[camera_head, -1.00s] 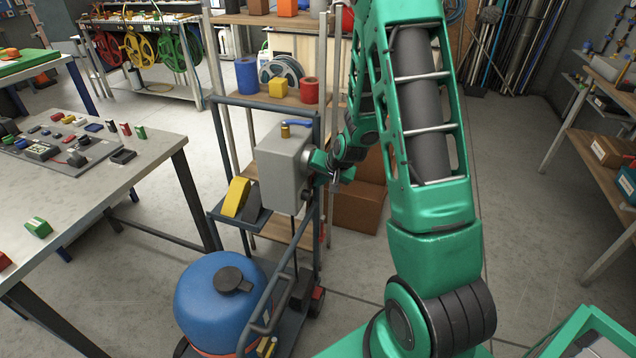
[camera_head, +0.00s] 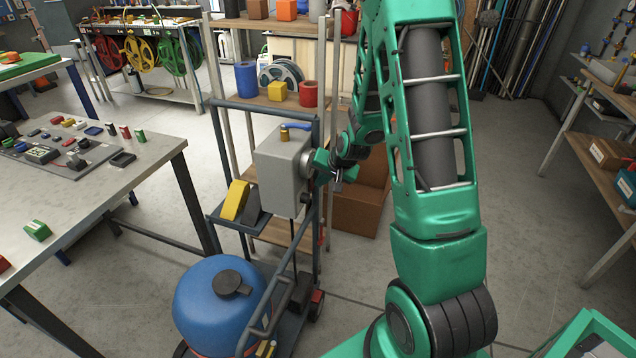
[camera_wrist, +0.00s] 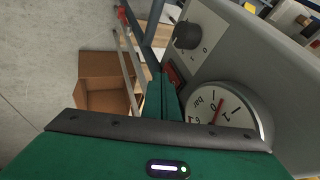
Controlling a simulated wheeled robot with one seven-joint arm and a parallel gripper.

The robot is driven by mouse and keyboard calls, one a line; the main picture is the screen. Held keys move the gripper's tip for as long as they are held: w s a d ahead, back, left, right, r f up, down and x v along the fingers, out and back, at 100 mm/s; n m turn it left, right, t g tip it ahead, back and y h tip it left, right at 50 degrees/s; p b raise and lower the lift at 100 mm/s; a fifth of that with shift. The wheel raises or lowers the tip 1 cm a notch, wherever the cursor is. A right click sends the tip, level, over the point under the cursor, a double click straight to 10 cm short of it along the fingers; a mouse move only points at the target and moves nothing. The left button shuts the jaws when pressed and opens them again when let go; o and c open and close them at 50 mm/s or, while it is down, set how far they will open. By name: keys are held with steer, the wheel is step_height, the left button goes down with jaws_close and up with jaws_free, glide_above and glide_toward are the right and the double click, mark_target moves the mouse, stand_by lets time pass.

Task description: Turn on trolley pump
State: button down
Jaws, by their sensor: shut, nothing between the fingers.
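The trolley pump is a grey box (camera_head: 280,178) on a dark trolley frame, above a blue tank (camera_head: 215,303). In the wrist view, its control face carries a black rotary knob (camera_wrist: 187,36), a red switch (camera_wrist: 173,74) and a round pressure gauge (camera_wrist: 222,111) with a red needle. My gripper (camera_wrist: 163,88) is shut and empty, close in front of this face, between the switch and the gauge. Its fingers partly cover the switch. I cannot tell whether they touch it. In the head view, my gripper is at the box's right side, and the control face is hidden.
A cardboard box (camera_head: 356,213) stands on the floor behind the trolley; it also shows in the wrist view (camera_wrist: 104,84). A workbench (camera_head: 118,190) is on the left and shelving (camera_head: 600,190) on the right.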

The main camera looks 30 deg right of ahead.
steer(key=s+d+r, duration=0.2)
steer(key=s+r, duration=0.6)
steer(key=shift+s+d, duration=0.1)
steer(key=shift+d, duration=0.05)
stand_by(0.5)
steer(key=shift+s+f, duration=0.1)
steer(key=shift+f, duration=0.35)
steer(key=w+a+f, duration=0.2)
steer(key=w+f, duration=0.6)
steer(key=shift+w+a+f, duration=0.3)
steer(key=shift+w+f, duration=0.05)
steer(key=shift+w, duration=0.05)
stand_by(0.4)
